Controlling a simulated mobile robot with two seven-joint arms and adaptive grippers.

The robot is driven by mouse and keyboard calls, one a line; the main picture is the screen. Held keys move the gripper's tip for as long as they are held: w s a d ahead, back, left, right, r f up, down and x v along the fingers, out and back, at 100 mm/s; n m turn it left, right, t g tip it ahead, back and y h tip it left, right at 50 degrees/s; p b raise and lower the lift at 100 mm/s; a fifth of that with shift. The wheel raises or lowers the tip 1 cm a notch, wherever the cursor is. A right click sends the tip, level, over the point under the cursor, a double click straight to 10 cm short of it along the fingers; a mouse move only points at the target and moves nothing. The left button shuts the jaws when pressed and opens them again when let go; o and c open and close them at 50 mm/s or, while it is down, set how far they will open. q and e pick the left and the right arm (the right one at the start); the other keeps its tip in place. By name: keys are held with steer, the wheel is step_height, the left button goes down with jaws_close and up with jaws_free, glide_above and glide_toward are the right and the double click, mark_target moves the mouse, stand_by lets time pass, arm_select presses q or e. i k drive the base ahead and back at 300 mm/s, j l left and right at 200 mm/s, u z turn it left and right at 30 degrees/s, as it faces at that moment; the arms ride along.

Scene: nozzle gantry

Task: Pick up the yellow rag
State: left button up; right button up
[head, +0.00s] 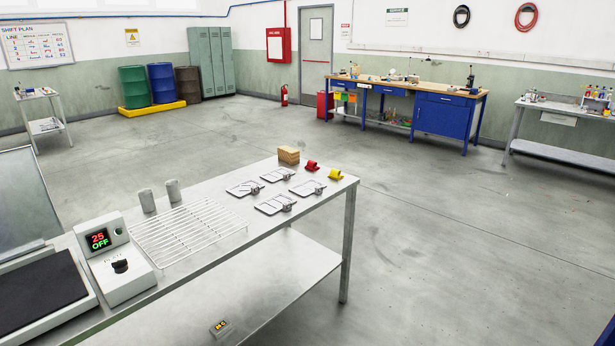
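No yellow rag can be made out for certain. A small yellow object (335,174) lies at the far right corner of the steel table (262,225); it looks like a small curled or rolled piece, and I cannot tell if it is cloth. A similar red object (312,166) lies to its left. Neither of my grippers is in view.
The steel table also holds several flat metal plates (275,204), a wooden block (289,155), a wire rack (188,231), two grey cylinders (147,200) and a control box (115,262). A blue workbench (440,115) stands at the back. The floor between is clear.

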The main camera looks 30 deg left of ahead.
mark_target(336, 174)
steer(key=u, duration=0.7)
steer(key=i+l+u, duration=0.15)
steer(key=i, duration=0.3)
steer(key=i+l+u, duration=0.15)
steer(key=i, duration=0.25)
steer(key=l, duration=0.1)
